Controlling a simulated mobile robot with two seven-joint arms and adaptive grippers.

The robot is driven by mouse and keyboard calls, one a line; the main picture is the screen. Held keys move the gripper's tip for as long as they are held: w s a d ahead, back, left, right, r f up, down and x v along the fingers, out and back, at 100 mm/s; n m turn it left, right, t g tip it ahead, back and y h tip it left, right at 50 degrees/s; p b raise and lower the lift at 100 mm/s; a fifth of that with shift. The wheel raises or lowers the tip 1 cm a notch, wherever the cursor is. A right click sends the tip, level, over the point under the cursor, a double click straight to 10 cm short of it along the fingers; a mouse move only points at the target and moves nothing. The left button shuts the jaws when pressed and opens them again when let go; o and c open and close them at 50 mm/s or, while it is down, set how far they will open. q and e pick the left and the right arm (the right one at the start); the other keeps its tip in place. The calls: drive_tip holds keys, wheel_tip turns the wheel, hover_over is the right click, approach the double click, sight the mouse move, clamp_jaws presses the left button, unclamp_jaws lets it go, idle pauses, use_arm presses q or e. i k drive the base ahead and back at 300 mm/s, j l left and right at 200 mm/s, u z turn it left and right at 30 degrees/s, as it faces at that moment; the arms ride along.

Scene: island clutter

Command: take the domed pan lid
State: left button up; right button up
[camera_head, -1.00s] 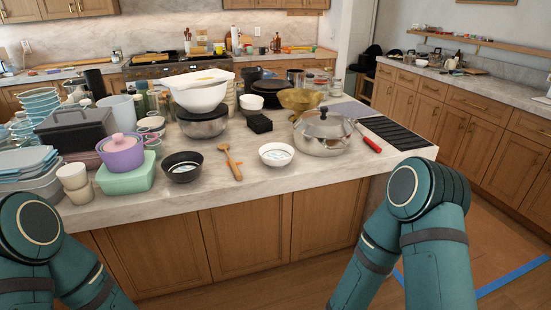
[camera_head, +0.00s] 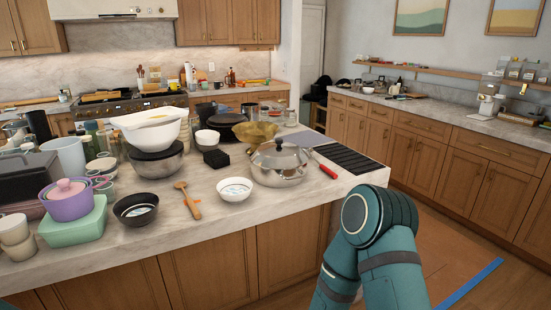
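The domed pan lid (camera_head: 277,154) is shiny metal with a dark knob on top. It sits on a silver pan (camera_head: 279,178) near the right end of the island counter. A brass-coloured bowl (camera_head: 255,132) stands right behind it. My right arm comes up from the bottom right, in front of the island's right end and apart from the lid. Neither of my grippers shows in the head view, so I cannot see whether they are open or shut.
A red-handled utensil (camera_head: 326,171) and a black slatted mat (camera_head: 347,159) lie right of the pan. A white bowl (camera_head: 234,189), a wooden spoon (camera_head: 188,201) and a black bowl (camera_head: 136,208) stand to its left. Stacked bowls (camera_head: 151,134) and dishes crowd the left side. The counter's front strip (camera_head: 180,235) is clear.

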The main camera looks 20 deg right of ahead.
sight(278, 154)
drive_tip(key=i+l, duration=0.15)
drive_tip(key=l, duration=0.2)
drive_tip(key=i+l+u, duration=0.1)
drive_tip(key=l, duration=0.25)
drive_tip(key=i+l, duration=0.15)
drive_tip(key=l, duration=0.25)
drive_tip(key=i+l, duration=0.15)
drive_tip(key=l, duration=0.2)
drive_tip(key=u, duration=0.05)
